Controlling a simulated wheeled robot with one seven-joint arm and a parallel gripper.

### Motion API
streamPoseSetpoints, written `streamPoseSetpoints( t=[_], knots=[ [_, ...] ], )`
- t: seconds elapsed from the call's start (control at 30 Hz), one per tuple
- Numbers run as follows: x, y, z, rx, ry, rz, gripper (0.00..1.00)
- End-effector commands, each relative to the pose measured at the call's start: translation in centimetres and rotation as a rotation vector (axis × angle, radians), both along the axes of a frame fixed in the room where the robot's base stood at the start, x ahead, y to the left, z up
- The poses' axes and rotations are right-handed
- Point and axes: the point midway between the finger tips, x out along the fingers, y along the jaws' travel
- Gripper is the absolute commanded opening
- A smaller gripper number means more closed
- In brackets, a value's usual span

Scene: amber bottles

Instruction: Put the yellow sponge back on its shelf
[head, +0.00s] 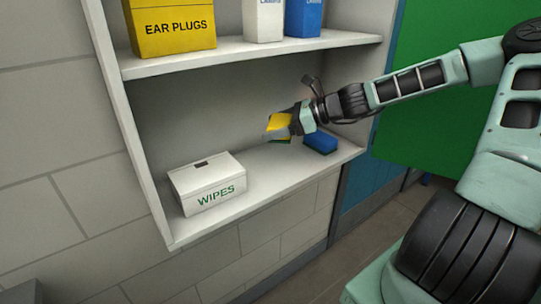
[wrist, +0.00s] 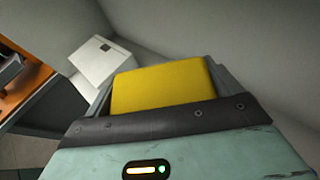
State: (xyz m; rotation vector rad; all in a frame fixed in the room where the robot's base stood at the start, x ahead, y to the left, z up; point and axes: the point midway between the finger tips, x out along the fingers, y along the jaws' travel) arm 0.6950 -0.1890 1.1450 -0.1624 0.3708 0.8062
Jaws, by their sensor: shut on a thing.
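The yellow sponge (head: 279,124) is held between the fingers of my gripper (head: 280,129), inside the lower shelf bay. It also shows in the wrist view (wrist: 160,86), where it fills the space between the jaws. In the head view a dark green edge shows under the yellow. My gripper is shut on it. The lower shelf (head: 262,170) is a pale board. The sponge appears to be just above it, between the wipes box and a blue sponge; whether it touches the board I cannot tell.
A white wipes box (head: 208,183) stands on the lower shelf at left; it also shows in the wrist view (wrist: 100,58).

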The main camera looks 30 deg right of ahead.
Motion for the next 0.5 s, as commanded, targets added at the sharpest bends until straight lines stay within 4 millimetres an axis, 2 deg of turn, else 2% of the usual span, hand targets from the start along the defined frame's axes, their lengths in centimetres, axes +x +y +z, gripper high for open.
streamPoseSetpoints(
  t=[0.07,0.3,0.5],
  knots=[
    [0.0,0.0,-0.5,0.003,0.002,0.002,0.65],
    [0.0,0.1,-4.3,0.006,0.002,0.002,0.65],
    [0.0,0.0,-6.1,0.003,0.002,0.002,0.65]
  ],
)
